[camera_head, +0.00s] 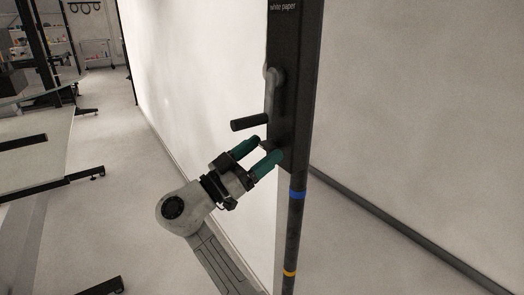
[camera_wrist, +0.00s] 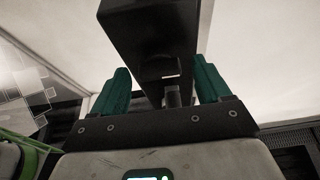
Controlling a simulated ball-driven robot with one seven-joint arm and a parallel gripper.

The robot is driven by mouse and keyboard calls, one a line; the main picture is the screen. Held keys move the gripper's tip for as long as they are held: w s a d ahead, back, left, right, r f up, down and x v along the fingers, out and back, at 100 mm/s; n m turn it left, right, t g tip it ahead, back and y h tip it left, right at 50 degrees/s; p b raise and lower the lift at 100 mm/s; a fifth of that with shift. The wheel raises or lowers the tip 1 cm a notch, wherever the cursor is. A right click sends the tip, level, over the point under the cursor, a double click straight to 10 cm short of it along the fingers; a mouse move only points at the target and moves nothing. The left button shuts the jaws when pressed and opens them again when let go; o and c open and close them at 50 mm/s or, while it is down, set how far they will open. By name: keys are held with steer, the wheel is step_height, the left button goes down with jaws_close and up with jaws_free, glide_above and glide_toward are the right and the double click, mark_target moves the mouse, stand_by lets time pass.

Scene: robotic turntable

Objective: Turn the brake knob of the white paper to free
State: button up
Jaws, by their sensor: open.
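The black post (camera_head: 292,90) with the label "white paper" (camera_head: 283,6) stands upright right of the middle in the head view. A small dark knob-like part (camera_head: 267,146) sticks out low on its side, below the crank; it is partly hidden and its setting cannot be read. My gripper (camera_head: 267,148) has green fingers, open, one on each side of this part, close to the post. In the wrist view the post (camera_wrist: 150,35) rises between the spread fingers, and a small dark part (camera_wrist: 172,96) shows between them. I cannot tell whether a finger touches it.
A crank (camera_head: 272,82) with a black handle (camera_head: 249,123) sits just above my fingers. A blue band (camera_head: 297,195) and a yellow band (camera_head: 289,273) mark the lower pole. A large white sheet (camera_head: 200,70) hangs behind.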

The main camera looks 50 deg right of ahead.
steer(key=shift+s+d+r, duration=0.1)
steer(key=shift+d+r, duration=0.05)
steer(key=shift+d, duration=0.25)
steer(key=shift+c, duration=0.2)
steer(key=c, duration=1)
